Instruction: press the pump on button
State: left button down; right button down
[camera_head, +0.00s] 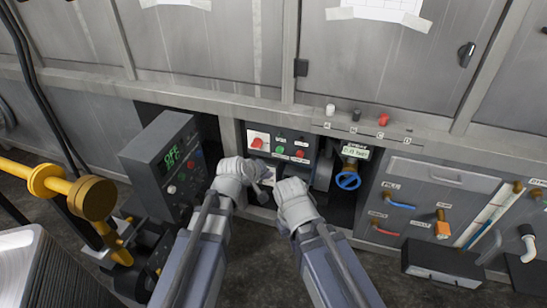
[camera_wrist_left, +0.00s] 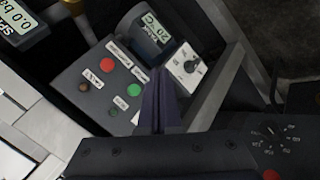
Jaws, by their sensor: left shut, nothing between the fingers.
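A dark control panel with green and red buttons (camera_head: 280,150) sits in the middle of the cabinet front in the head view. In the left wrist view a dark panel carries a red button (camera_wrist_left: 107,65), a green button (camera_wrist_left: 134,89) and smaller dark buttons. The labels are too small to read for certain. My left gripper (camera_head: 268,175) is just below the middle panel, shut and empty. Its dark fingers (camera_wrist_left: 160,90) show close beside the green button in the wrist view; I cannot tell whether they touch. My right gripper (camera_head: 286,188) is beside it, its fingers hidden.
A grey box (camera_head: 150,150) with an "OFF" display stands at the left. A blue valve wheel (camera_head: 348,181) is to the right of the panel. A yellow pipe (camera_head: 40,178) is at the far left. Coloured handles and a black box (camera_head: 440,262) are at the right.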

aim_at(280, 150)
pick_arm(q)
jog(key=shift+w+a+f, duration=0.2)
jog(key=shift+w, duration=0.15)
jog(key=w+d, duration=0.2)
jog(key=w, duration=0.6)
jog(key=shift+w+d, duration=0.2)
jog(key=shift+d, duration=0.15)
jog(key=shift+w, duration=0.1)
dwell(2.0)
jog(key=shift+w+d, duration=0.15)
jog(key=shift+w, duration=0.15)
jog(key=shift+w+d, duration=0.15)
jog(key=shift+w, duration=0.35)
dwell(0.7)
jog(key=shift+s, duration=0.15)
jog(key=shift+s+a, duration=0.3)
jog(key=shift+s, duration=0.45)
jog(key=shift+s, duration=0.15)
